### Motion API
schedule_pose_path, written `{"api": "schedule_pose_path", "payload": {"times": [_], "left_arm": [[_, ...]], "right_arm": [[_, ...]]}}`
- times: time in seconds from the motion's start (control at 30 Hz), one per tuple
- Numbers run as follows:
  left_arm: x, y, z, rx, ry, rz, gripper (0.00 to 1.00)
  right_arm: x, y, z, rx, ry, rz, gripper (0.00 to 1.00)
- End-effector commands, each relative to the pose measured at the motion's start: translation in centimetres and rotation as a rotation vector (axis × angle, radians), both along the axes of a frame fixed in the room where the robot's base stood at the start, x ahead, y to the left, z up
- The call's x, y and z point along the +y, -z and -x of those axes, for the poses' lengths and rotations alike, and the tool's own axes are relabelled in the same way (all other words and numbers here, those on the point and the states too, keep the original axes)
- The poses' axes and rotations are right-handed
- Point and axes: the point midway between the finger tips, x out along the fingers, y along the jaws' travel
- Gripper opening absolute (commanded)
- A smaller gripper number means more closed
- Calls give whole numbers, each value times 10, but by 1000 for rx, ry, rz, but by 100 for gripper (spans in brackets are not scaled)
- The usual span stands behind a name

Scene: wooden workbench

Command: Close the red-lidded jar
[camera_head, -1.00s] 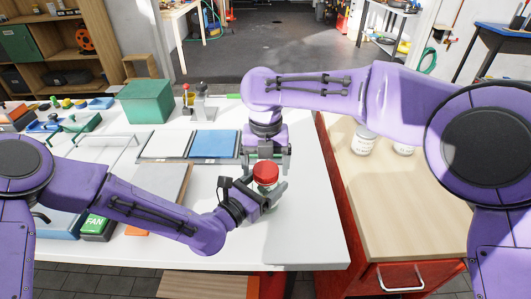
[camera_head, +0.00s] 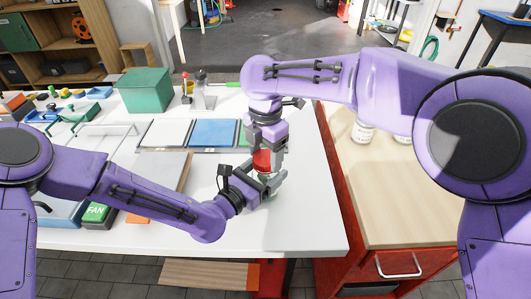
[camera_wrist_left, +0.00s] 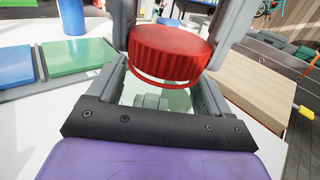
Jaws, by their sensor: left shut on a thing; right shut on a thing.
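The jar's ribbed red lid (camera_head: 262,160) sits at the top of the clear jar, whose body shows partly in the left wrist view (camera_wrist_left: 178,98). My left gripper (camera_head: 264,184) is shut around the jar body, low on it, from the left side. My right gripper (camera_head: 265,156) points down from above and is shut on the red lid; its grey fingers flank the lid in the left wrist view (camera_wrist_left: 180,22). A thin pale band shows under the lid's skirt; I cannot tell how tightly the lid is seated. Most of the jar is hidden by my grippers.
White, blue and green flat panels (camera_head: 213,133) lie behind to the left. A wood-topped red cabinet (camera_head: 385,200) with white jars is at right. The front right of the white bench (camera_head: 310,215) is clear.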

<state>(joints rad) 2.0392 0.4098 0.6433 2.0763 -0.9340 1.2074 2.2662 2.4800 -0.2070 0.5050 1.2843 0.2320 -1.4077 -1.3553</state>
Motion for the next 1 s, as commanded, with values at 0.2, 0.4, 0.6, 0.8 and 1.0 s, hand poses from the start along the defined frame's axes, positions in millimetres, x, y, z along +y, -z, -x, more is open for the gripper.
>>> {"api": "schedule_pose_path", "payload": {"times": [0.2,0.4,0.6,0.8,1.0], "left_arm": [[0,0,0,-1,1,-1,0],[-1,0,0,-1,2,-1,0],[-1,0,1,-1,2,-1,0],[-1,0,1,-1,2,-1,0],[0,0,0,0,1,0,0]], "right_arm": [[1,0,0,-2,644,-1,28],[1,0,0,-1,889,-2,28],[1,0,0,-1,901,-3,28],[1,0,0,-1,899,-2,90],[0,0,0,-1,898,-2,90]]}}
